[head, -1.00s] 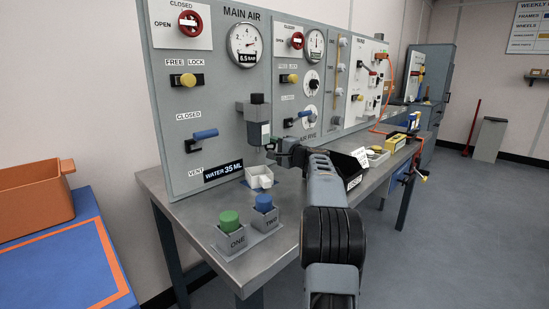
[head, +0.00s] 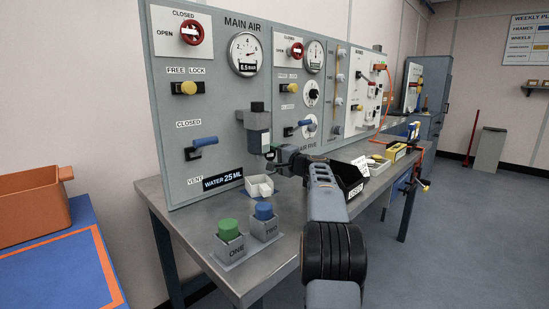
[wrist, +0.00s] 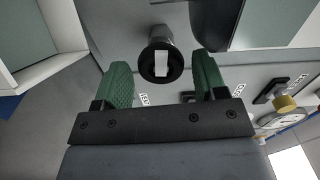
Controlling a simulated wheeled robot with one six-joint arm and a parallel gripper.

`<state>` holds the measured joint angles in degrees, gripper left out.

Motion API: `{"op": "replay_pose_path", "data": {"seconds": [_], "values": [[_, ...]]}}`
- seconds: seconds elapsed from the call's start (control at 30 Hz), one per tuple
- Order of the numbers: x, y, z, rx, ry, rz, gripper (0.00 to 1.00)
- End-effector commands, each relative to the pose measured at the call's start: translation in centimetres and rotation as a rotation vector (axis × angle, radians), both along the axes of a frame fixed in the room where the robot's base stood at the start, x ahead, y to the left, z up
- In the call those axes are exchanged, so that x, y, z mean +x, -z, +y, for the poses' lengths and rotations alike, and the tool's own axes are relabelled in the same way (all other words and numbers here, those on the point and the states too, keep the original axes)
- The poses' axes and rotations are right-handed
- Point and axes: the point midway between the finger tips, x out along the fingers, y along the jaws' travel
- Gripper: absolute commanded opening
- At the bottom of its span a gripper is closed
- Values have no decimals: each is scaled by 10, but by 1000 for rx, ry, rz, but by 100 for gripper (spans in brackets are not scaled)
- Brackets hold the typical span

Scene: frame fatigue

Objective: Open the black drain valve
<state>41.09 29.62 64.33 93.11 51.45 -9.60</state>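The black drain valve (wrist: 161,64) shows in the wrist view as a round black knob with a pale bar standing upright in the picture. My gripper (wrist: 163,72) has its two green fingers on either side of the knob, with a gap visible on both sides. In the head view, the grey filter body (head: 257,132) with a black top hangs on the panel, and my gripper (head: 272,158) is just below it. The valve is hidden there behind my gripper. The display (head: 223,180) reads WATER 25 ML.
A small white cup (head: 260,187) stands on the grey bench (head: 180,212) under the filter. Green button (head: 228,229) and blue button (head: 264,211) blocks stand in front. A black bin (head: 350,178) is to the right of my gripper. Blue-handled levers (head: 204,142) stick out of the panel.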

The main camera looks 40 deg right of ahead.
Motion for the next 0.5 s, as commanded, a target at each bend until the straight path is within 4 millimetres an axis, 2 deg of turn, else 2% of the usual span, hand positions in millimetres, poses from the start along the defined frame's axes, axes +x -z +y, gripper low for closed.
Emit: {"op": "replay_pose_path", "data": {"seconds": [0.1,0.37,0.5], "values": [[0,0,0,0,0,0,76],[-2,0,-1,0,1,0,76],[-15,-1,-4,1,3,0,76]]}}
